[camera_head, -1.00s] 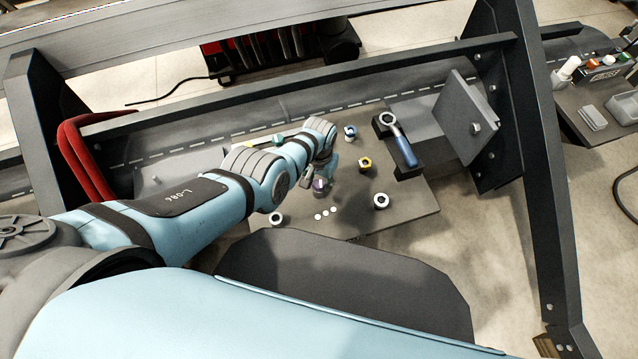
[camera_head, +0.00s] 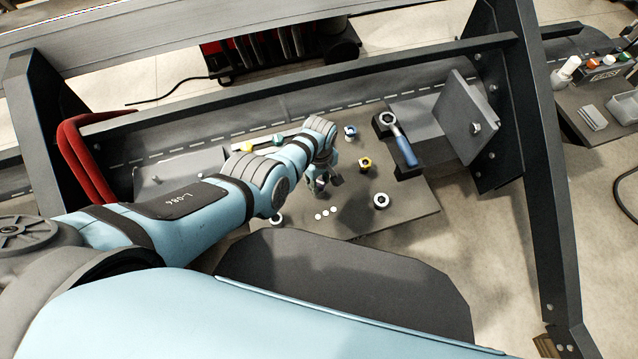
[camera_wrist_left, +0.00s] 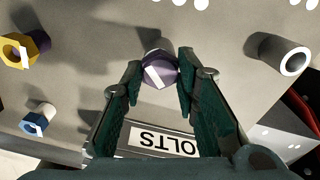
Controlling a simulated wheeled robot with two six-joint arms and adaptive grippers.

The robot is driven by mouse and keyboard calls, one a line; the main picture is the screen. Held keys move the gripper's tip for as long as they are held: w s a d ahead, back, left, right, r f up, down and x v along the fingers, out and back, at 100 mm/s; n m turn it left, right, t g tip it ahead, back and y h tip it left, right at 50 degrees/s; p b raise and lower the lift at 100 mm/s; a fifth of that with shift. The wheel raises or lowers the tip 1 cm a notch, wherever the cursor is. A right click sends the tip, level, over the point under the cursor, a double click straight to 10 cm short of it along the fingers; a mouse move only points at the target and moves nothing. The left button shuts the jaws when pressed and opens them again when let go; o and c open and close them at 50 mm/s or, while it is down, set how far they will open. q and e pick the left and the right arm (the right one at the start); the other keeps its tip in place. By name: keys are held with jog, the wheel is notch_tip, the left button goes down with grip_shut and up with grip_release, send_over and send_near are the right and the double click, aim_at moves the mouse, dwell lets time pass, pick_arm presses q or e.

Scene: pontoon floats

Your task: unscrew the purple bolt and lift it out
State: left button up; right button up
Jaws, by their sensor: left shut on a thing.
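The purple bolt (camera_wrist_left: 158,68) shows in the left wrist view, with a white stripe across its head. My left gripper (camera_wrist_left: 160,75) is shut on it, with a dark finger on either side near the tips. In the head view my left gripper (camera_head: 323,184) points down over the middle of the grey plate (camera_head: 415,212) and hides most of the bolt. I cannot tell whether the bolt is still seated in the plate. My right gripper is in neither view.
A blue-handled wrench (camera_head: 402,148) rests on the right. Dark frame beams (camera_head: 545,180) enclose the area. A "BOLTS" label (camera_wrist_left: 160,143) shows below the fingers.

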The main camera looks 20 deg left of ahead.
pick_arm(q)
jog(key=n, duration=1.1)
jog(key=shift+n, duration=0.3)
jog(key=o, duration=0.9)
jog(key=shift+o, duration=0.2)
